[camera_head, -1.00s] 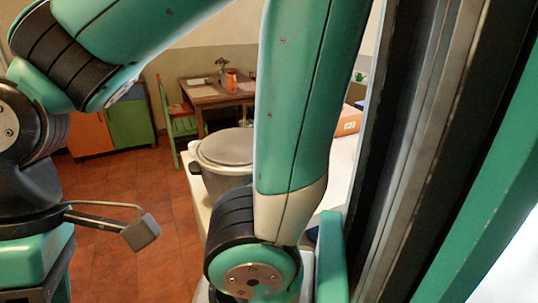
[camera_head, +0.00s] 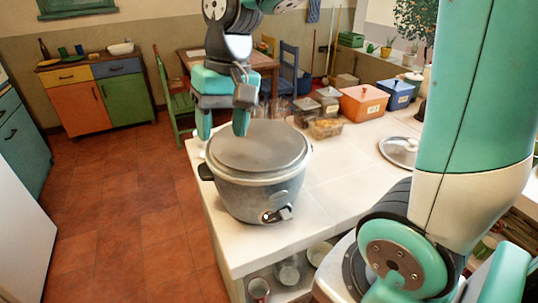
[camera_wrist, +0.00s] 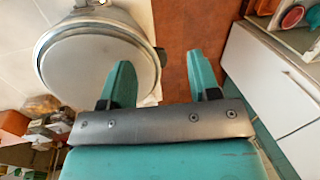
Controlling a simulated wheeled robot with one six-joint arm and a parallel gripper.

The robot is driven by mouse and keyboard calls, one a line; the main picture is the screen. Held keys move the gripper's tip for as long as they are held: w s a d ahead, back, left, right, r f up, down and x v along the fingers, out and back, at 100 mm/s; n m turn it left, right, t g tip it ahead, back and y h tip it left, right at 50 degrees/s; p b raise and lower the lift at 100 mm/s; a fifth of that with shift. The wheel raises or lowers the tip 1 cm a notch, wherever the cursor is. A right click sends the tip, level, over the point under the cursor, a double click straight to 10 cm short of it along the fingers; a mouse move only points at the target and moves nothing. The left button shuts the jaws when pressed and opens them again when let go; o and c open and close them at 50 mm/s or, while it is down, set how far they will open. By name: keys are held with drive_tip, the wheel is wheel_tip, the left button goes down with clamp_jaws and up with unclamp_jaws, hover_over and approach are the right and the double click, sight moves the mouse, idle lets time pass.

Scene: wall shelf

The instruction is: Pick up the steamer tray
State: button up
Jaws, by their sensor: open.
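A grey rice cooker (camera_head: 258,192) stands near the left edge of the white counter. A flat, round grey disc (camera_head: 260,147), which looks like the steamer tray, covers its top. I cannot tell whether it sits on or inside the rim. My gripper (camera_head: 222,124) points down with fingers apart, over the left rear side of the cooker in the head view. In the wrist view the disc (camera_wrist: 95,72) lies left of my gripper (camera_wrist: 158,62). One finger overlaps the cooker's right side, and the other is over the floor. Nothing is between the fingers.
A lid with a knob (camera_head: 400,151) lies on the counter (camera_head: 345,178) to the right. Clear containers (camera_head: 325,127), an orange box (camera_head: 363,102) and a blue box (camera_head: 396,93) stand behind. Open floor (camera_head: 125,205) lies left of the counter.

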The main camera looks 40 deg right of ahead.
drive_tip(key=w+d+m+h+p, duration=0.1)
drive_tip(key=w+d+m, duration=0.4)
drive_tip(key=d, duration=0.3)
drive_tip(key=w+d+m, duration=0.4)
drive_tip(key=d+m, duration=0.1)
drive_tip(key=d, duration=0.2)
drive_tip(key=g+p, duration=0.1)
drive_tip(key=p, duration=0.2)
hover_over(258, 149)
drive_tip(key=f, duration=1)
drive_tip(key=shift+w+d+f, duration=0.3)
drive_tip(key=shift+f, duration=0.1)
drive_tip(key=shift+s+a+f+p, duration=0.15)
drive_tip(key=shift+f+p, duration=0.45)
drive_tip(key=shift+f, duration=1)
drive_tip(key=shift+s+a+f+p, duration=0.15)
drive_tip(key=shift+f+p, duration=0.45)
drive_tip(key=shift+f, duration=0.95)
drive_tip(key=shift+c, duration=0.4)
clamp_jaws()
